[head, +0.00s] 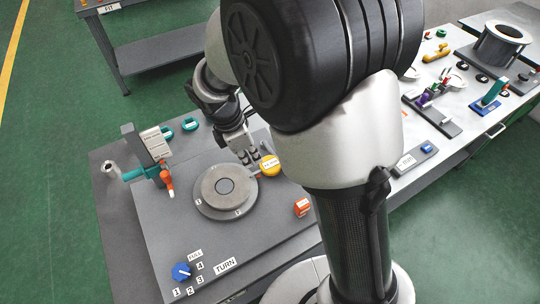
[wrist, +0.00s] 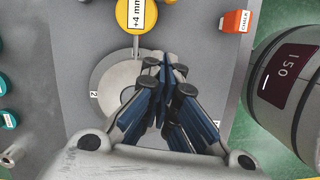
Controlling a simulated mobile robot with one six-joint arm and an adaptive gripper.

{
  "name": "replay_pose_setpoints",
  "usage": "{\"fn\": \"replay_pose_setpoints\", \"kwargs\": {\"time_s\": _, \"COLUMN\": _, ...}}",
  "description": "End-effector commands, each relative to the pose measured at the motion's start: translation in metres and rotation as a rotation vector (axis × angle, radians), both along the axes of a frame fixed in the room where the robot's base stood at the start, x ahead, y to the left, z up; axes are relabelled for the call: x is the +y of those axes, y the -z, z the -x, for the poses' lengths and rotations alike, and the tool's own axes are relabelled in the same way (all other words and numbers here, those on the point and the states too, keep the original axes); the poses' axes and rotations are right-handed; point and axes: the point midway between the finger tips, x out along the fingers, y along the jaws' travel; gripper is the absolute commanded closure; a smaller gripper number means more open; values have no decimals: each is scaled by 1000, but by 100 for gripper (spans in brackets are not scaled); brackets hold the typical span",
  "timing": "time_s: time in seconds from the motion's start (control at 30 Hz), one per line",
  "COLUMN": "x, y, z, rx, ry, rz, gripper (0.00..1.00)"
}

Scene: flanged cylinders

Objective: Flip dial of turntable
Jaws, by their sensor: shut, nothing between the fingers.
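The turntable (head: 224,192) is a grey round disc with a darker hub, lying flat on a grey board. It also shows in the wrist view (wrist: 102,82), partly hidden by my fingers. My gripper (head: 250,161) is shut and empty, just left of the yellow dial in the head view. In the wrist view my fingertips (wrist: 168,64) are below and right of the dial, apart from it in the picture.
A blue knob (head: 181,271) with numbers stands by a "TURN" label (head: 225,266) at the board's front left. An orange block (head: 302,207) lies right of the turntable. Another table with parts is at right.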

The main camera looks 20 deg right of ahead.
Motion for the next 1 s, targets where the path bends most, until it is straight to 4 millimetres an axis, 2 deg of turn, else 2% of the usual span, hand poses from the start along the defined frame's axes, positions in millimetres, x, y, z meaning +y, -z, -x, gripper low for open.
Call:
{"fn": "replay_pose_setpoints", "kwargs": {"time_s": 0.23, "x": 0, "y": 0, "z": 0, "rx": -1, "ry": 2, "rz": 0, "gripper": 100}}
{"fn": "replay_pose_setpoints", "kwargs": {"time_s": 0.37, "x": -2, "y": 8, "z": 0, "rx": 0, "ry": 3, "rz": 0, "gripper": 100}}
{"fn": "replay_pose_setpoints", "kwargs": {"time_s": 0.47, "x": -5, "y": 22, "z": 0, "rx": 0, "ry": 4, "rz": 0, "gripper": 100}}
{"fn": "replay_pose_setpoints", "kwargs": {"time_s": 0.87, "x": -26, "y": 104, "z": -1, "rx": 2, "ry": 6, "rz": 0, "gripper": 100}}
{"fn": "replay_pose_setpoints", "kwargs": {"time_s": 1.0, "x": -49, "y": 98, "z": -5, "rx": -3, "ry": 8, "rz": -1, "gripper": 100}}
